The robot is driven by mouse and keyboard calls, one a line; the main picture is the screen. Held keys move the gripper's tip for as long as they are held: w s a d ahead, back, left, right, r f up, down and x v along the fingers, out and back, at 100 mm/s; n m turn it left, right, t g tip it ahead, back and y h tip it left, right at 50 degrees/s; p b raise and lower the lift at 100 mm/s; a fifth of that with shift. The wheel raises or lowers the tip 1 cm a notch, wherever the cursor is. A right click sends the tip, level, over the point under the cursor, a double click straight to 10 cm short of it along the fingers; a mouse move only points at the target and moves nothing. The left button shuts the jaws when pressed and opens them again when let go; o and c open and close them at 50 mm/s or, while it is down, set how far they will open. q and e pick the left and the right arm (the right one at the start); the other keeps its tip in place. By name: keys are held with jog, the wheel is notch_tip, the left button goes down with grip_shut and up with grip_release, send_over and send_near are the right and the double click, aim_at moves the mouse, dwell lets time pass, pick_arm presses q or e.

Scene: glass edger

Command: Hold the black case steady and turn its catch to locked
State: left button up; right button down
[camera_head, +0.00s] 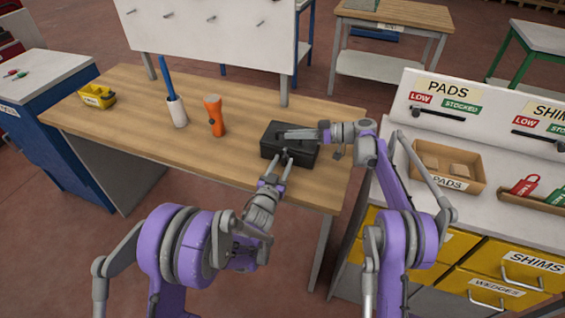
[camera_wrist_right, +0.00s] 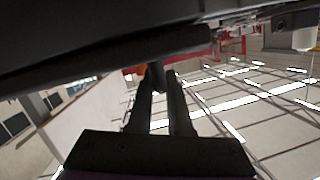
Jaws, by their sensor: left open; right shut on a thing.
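The black case (camera_head: 272,141) sits closed on the wooden workbench, near its right end. My right gripper (camera_head: 288,134) reaches in from the right over the case's top and is shut on a dark part of it; which part is hard to tell. In the right wrist view its two fingers (camera_wrist_right: 158,80) come close together beneath a dark bar of the case (camera_wrist_right: 105,55). My left gripper (camera_head: 284,156) is open, its fingers pointing at the case's front side. The catch cannot be made out, nor whether the left fingers touch it.
On the workbench (camera_head: 130,95) stand an orange flashlight (camera_head: 214,118), a white cup (camera_head: 177,113) with a blue stick and a yellow bin (camera_head: 97,97). A white panel (camera_head: 210,35) rises behind. A counter with a pads box (camera_head: 447,183) and yellow drawers stands right.

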pick_arm(q)
jog(key=v, duration=1.1)
jog(key=shift+s, duration=0.25)
jog(key=shift+a, duration=0.1)
pick_arm(e)
jog(key=c, duration=0.8)
grip_release()
jog(key=shift+o, duration=0.2)
